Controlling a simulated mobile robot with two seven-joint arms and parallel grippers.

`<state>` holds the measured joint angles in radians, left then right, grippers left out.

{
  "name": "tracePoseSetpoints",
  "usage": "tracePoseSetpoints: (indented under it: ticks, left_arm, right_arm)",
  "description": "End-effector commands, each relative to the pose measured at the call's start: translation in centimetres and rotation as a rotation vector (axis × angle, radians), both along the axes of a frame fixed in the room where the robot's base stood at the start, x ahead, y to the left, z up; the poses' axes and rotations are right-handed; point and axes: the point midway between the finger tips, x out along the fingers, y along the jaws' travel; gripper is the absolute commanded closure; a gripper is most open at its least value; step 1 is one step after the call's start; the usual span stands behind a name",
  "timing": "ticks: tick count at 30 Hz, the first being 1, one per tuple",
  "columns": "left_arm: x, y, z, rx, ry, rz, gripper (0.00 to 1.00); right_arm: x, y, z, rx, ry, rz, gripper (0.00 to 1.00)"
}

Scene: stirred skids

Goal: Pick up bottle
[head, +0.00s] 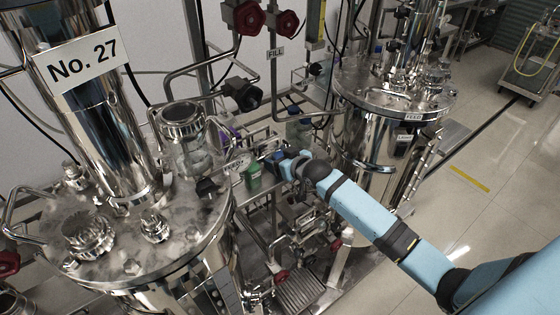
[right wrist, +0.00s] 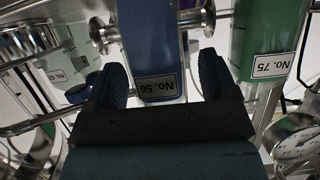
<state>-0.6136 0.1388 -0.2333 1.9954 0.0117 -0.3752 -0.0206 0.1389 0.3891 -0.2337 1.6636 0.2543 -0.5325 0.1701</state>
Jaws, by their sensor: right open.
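My right gripper (head: 270,157) reaches in from the right in the head view, between the two steel vessels. In the right wrist view its dark fingers (right wrist: 161,72) are apart, one on each side of a blue bottle (right wrist: 163,60) labelled "No. 56". I cannot tell whether the fingers touch it. A green bottle (right wrist: 268,40) labelled "No. 75" stands just right of the fingers; a green bottle (head: 252,177) also shows beside the gripper in the head view. A pale bottle (right wrist: 67,77) labelled "No. 62" is left of the fingers. My left gripper is not in view.
A steel vessel (head: 130,235) marked "No. 27" stands at left, and one marked "FEED" (head: 365,150) stands right of the bottles. Red-handled valves (head: 243,17) and pipes crowd the back. A metal rail fitting (right wrist: 150,27) crosses near the blue bottle. Open floor (head: 490,170) lies right.

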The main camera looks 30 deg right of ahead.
Motion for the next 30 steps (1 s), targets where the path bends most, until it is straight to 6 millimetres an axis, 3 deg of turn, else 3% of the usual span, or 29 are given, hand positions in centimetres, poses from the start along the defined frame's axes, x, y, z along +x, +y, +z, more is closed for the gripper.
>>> tracePoseSetpoints:
  ticks: [9, 15, 17, 30]
  left_arm:
    - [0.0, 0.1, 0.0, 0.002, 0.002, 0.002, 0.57]
    - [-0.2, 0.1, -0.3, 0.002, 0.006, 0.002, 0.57]
    - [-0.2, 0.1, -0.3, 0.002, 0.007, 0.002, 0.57]
    - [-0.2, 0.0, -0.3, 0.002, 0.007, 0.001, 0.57]
  right_arm:
    - [0.5, 0.1, -0.3, 0.000, 0.000, 0.000, 0.24]
    - [0.5, 0.1, -0.3, 0.000, 0.000, 0.000, 0.70]
    - [0.5, 0.1, -0.3, 0.000, 0.000, 0.000, 0.80]
    - [0.5, 0.1, 0.9, 0.000, -0.003, 0.000, 0.80]
